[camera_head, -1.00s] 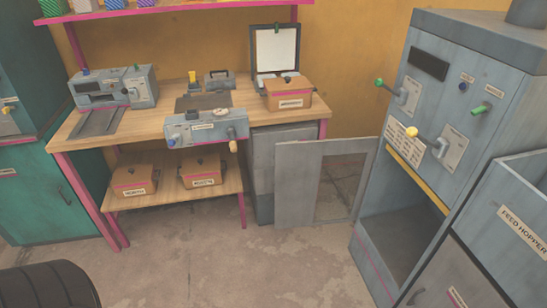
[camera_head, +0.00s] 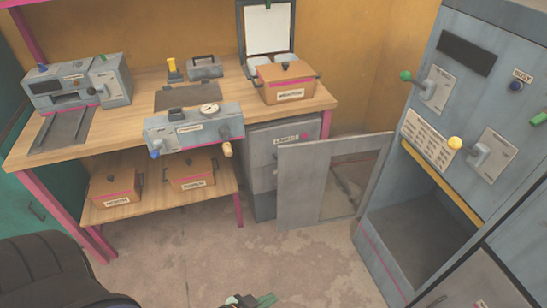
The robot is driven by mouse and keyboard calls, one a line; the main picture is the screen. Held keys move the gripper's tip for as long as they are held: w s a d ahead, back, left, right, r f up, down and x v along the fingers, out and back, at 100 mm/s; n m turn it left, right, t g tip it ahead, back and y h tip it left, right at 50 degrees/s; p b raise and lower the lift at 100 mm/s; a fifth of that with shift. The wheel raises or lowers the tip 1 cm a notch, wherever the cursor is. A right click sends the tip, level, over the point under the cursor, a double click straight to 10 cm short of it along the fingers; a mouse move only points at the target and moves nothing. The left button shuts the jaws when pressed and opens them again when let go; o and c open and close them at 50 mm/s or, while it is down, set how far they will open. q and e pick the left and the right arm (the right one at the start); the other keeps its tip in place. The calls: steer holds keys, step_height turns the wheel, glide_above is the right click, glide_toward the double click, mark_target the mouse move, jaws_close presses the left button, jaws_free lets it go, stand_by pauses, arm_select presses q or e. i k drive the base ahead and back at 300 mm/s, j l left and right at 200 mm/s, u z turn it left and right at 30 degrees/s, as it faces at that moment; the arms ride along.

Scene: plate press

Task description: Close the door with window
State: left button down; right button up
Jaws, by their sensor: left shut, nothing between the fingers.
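The door with window is a flat grey panel (camera_head: 298,195) with a rectangular opening on its right side. It stands swung open to the left of the tall blue-grey machine (camera_head: 440,165), whose lower compartment (camera_head: 415,235) is uncovered. The door's right edge meets the machine's left front edge. My left gripper (camera_head: 262,300) shows only at the bottom edge of the head view, its green-tipped fingers shut and empty. It is below and in front of the door, apart from it. My right gripper is not in view.
A wooden workbench (camera_head: 130,105) with small machines and an orange box (camera_head: 285,85) stands at the back left. A grey drawer cabinet (camera_head: 262,160) stands behind the door's left edge. The concrete floor (camera_head: 190,245) in front is clear. Another grey unit (camera_head: 500,260) is at the lower right.

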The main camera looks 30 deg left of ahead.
mark_target(303, 168)
steer(key=i+j, duration=0.15)
steer(key=j, duration=0.2)
steer(key=i+j, duration=0.2)
steer(key=j, duration=0.15)
steer(key=i+j+z, duration=0.1)
steer(key=j, duration=0.3)
steer(key=i+j, duration=0.2)
steer(key=j, duration=0.15)
